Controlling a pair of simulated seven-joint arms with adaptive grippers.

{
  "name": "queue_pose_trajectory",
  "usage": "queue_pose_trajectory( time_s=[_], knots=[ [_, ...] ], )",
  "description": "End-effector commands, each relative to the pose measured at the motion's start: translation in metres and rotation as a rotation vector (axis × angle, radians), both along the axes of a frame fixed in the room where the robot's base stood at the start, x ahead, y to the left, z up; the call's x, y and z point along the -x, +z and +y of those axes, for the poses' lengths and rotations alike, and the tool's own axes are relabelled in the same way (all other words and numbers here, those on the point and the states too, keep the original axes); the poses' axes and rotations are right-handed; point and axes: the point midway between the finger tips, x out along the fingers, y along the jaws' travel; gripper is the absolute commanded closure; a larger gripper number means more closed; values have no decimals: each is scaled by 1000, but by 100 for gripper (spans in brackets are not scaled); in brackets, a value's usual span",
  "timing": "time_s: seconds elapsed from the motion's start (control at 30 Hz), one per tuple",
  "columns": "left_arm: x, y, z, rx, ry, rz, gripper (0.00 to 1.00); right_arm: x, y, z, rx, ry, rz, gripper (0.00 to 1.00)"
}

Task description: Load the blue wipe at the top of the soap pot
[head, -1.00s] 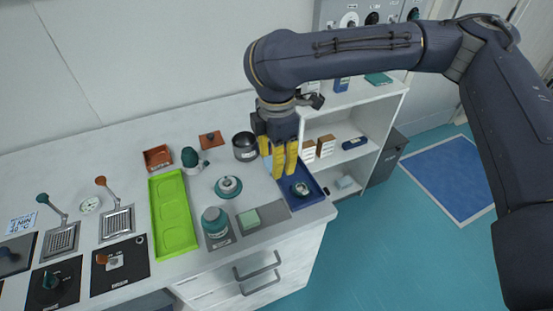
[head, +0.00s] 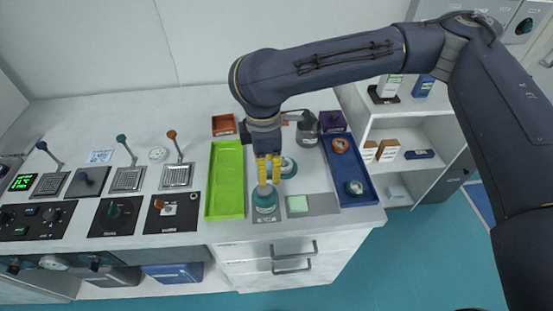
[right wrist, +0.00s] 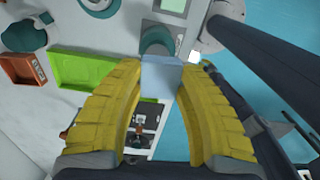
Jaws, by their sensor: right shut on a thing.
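The soap pot appears to be the teal, round-topped pot (head: 265,199) on a small grey plate near the front of the counter. It also shows in the right wrist view (right wrist: 157,38). My right gripper (head: 269,172), with yellow fingers, points down just above and behind the pot. In the right wrist view its fingertips (right wrist: 162,78) are closed on the pale blue wipe (right wrist: 162,80), which overlaps the pot's near edge there. I cannot tell whether wipe and pot touch. The wipe is not clear in the head view. My left gripper is not in view.
A mint-green pad (head: 298,203) lies on a grey plate right of the pot. A lime-green tray (head: 226,185) is to the left, a blue tray (head: 367,196) to the right. Lever panels fill the left.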

Motion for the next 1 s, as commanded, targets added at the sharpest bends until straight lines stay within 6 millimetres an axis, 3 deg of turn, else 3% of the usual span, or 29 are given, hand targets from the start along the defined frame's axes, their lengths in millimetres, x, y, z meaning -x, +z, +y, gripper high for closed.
queue_pose_trajectory(
  time_s=[0.27, 0.47, 1.0],
  knots=[
    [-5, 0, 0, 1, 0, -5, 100, -2, -6, 2, -10, -94, -5, 91],
    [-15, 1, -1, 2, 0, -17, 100, -2, -21, 2, -11, -96, -4, 91],
    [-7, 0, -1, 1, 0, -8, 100, -2, -57, 2, -11, -95, -5, 91]
  ],
)
